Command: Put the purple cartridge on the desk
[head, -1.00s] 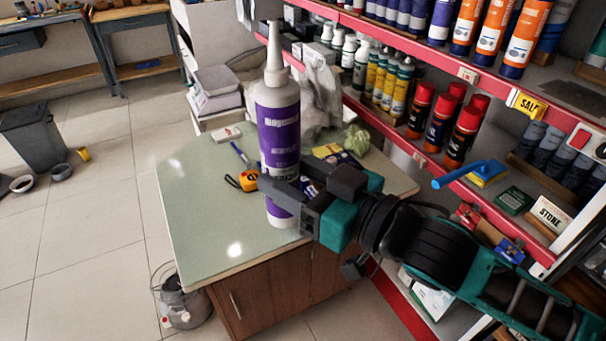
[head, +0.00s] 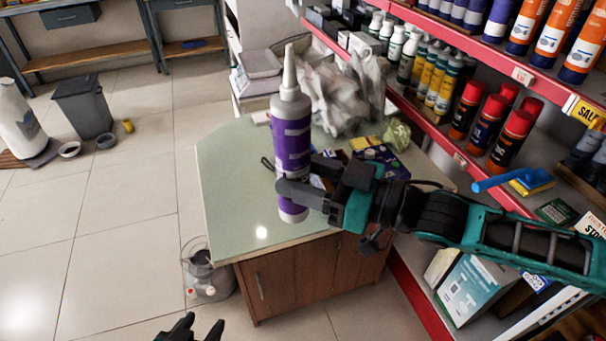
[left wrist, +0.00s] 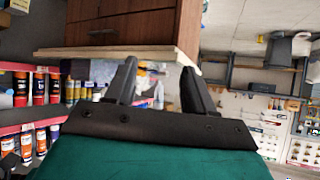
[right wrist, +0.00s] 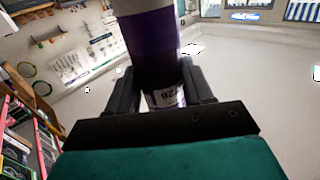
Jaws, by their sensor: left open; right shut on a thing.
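The purple cartridge (head: 292,145), with a white nozzle and grey shoulder, is upright in my right gripper (head: 290,190), which is shut around its lower part. It also shows in the right wrist view (right wrist: 152,45) between the fingers. In the head view the cartridge overlaps the desk's green top (head: 235,190); whether its base touches the top I cannot tell. My left gripper (head: 205,330) is open and empty, low at the bottom edge of the head view, in front of the desk. In the left wrist view its spread fingers (left wrist: 157,90) hold nothing.
Grey crumpled cloth (head: 345,90) and a purple-and-yellow packet (head: 378,155) lie toward the desk's back right. Red-edged shelves (head: 470,60) with bottles and cans stand to the right. The desk's left and front are clear. A bucket (head: 205,270) stands on the floor beside it.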

